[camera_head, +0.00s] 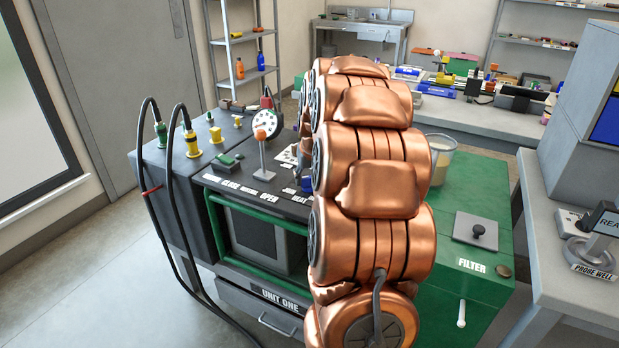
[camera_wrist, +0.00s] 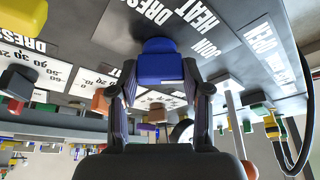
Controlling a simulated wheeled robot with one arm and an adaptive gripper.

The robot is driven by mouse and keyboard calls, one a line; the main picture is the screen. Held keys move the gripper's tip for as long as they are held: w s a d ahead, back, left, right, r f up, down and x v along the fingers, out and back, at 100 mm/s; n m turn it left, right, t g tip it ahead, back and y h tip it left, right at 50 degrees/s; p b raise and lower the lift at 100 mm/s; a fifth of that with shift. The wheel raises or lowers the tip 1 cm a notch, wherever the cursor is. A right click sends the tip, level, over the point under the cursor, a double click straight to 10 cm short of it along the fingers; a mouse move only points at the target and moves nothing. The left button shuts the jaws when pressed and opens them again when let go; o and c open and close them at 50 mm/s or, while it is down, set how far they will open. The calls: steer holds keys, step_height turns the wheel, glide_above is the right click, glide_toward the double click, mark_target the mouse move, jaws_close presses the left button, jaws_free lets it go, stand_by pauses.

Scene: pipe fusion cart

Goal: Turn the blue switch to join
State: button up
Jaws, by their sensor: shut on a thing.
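The blue switch (camera_wrist: 160,62) is a chunky knob on the dark panel of the cart, near the middle of the wrist view. Labels DRESS, HEAT and JOIN are printed around it; which one it points at I cannot tell. My gripper (camera_wrist: 160,84) is shut on the blue switch, one finger on each side. In the head view a bit of the blue switch (camera_head: 307,184) shows beside my copper-coloured arm, which hides most of the panel there and much of my gripper.
A lever with an orange knob (camera_head: 260,135) and a round dial (camera_head: 266,122) stand left of my arm. Black hoses (camera_head: 166,180) loop at the cart's left. A clear beaker (camera_head: 441,160) stands on the green FILTER box (camera_head: 470,275) to the right.

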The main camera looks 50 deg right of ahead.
stand_by(0.4)
steer(key=o, duration=1.2)
steer(key=shift+c, duration=0.2)
steer(key=v, duration=1.2)
steer(key=shift+w+a, duration=0.1)
steer(key=shift+w, duration=0.05)
